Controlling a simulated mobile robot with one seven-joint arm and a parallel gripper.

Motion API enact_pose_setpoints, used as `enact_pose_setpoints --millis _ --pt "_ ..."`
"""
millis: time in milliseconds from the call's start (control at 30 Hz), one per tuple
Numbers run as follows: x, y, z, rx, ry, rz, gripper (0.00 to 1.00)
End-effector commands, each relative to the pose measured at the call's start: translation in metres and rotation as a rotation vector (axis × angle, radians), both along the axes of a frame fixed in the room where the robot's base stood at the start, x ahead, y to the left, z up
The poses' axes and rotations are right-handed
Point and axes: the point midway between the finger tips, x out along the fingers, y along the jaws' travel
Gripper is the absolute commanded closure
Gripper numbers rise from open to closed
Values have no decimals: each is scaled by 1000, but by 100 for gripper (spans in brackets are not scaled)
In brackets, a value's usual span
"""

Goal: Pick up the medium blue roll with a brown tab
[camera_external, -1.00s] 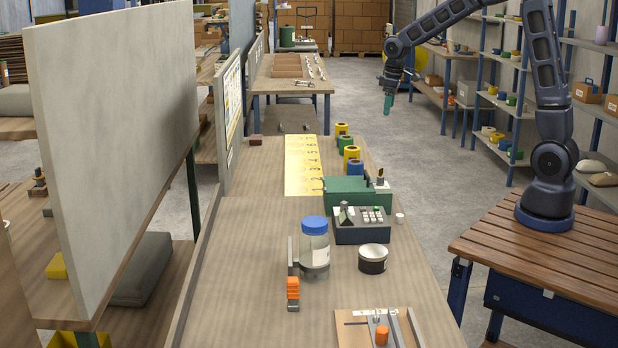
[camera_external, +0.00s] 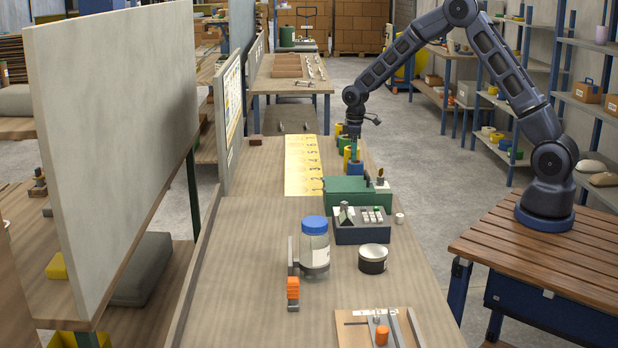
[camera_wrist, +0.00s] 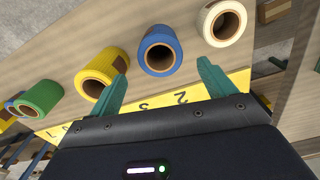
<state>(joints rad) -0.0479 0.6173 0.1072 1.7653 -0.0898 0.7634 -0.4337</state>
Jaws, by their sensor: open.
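A blue roll (camera_wrist: 174,38) stands in the wrist view just beyond and between my fingertips, its open core facing the camera. I cannot make out a brown tab on it. My gripper (camera_wrist: 162,68) is open and empty, with one teal finger on each side of that roll's near edge. In the external view my gripper (camera_external: 353,150) points down over the row of rolls. The blue roll (camera_external: 356,169) is there at the near end of the row, partly hidden.
In the wrist view a yellow roll (camera_wrist: 88,74) with a brown patch is close beside the left finger. A green roll (camera_wrist: 42,97) is further left, and a white roll (camera_wrist: 208,18) is to the right. A numbered yellow strip (camera_external: 302,165) and a green machine (camera_external: 350,190) are near the row.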

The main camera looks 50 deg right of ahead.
Motion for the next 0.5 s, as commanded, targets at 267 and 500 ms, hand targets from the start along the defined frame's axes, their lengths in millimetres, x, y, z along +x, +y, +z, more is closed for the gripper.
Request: enact_pose_setpoints --millis 267,500 --pt "-1 0 -40 0 2 0 17" --pt "-2 0 -53 0 1 0 17"
